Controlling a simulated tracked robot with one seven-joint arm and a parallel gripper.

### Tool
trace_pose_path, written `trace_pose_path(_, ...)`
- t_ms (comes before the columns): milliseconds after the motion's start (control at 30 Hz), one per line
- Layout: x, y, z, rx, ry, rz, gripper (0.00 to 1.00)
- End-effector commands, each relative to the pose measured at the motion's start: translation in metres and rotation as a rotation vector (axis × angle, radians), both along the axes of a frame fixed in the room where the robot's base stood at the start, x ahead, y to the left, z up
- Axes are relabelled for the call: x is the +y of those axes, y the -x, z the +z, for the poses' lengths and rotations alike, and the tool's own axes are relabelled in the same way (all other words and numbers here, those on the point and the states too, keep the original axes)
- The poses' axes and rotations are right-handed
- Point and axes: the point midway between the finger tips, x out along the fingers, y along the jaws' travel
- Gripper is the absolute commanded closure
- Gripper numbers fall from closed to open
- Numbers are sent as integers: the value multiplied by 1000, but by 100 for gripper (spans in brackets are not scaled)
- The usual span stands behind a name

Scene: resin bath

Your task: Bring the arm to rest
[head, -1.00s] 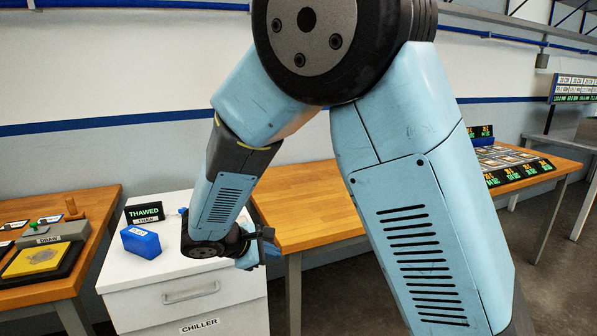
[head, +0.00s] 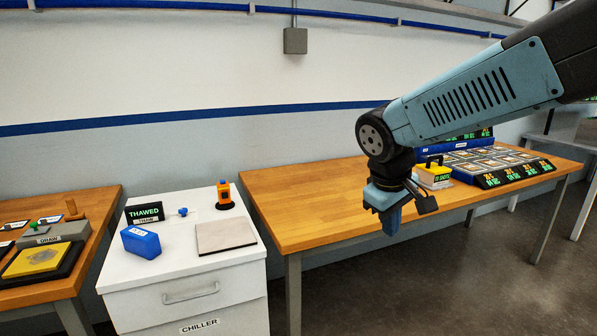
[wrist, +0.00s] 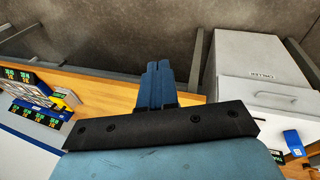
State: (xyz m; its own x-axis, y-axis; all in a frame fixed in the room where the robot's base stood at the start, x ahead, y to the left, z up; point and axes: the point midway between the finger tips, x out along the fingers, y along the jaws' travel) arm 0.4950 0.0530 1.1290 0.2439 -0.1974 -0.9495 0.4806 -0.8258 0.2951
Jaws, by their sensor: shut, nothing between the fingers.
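My gripper (head: 391,222) hangs from the blue arm, pointing down, in front of the wooden table's front edge in the head view. Its blue fingers are closed together with nothing between them; they also show shut in the wrist view (wrist: 157,68). The arm reaches in from the upper right, and the gripper is clear of the objects around it.
The wooden table (head: 300,205) holds a yellow block (head: 434,177) and a display tray (head: 487,181) behind the gripper. The white chiller (head: 185,285) at left carries a blue box (head: 140,242), a flat plate (head: 226,237) and an orange device (head: 224,196). Floor in front is free.

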Motion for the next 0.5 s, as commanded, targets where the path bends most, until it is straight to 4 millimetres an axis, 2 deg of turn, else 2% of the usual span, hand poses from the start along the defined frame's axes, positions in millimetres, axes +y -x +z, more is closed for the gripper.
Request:
trace_pose_path(33,-10,9,7,-23,-37,-46,100)
trace_pose_path(200,-30,38,22,-91,-151,-177,100)
trace_pose_path(500,-50,86,41,-226,-322,-383,100)
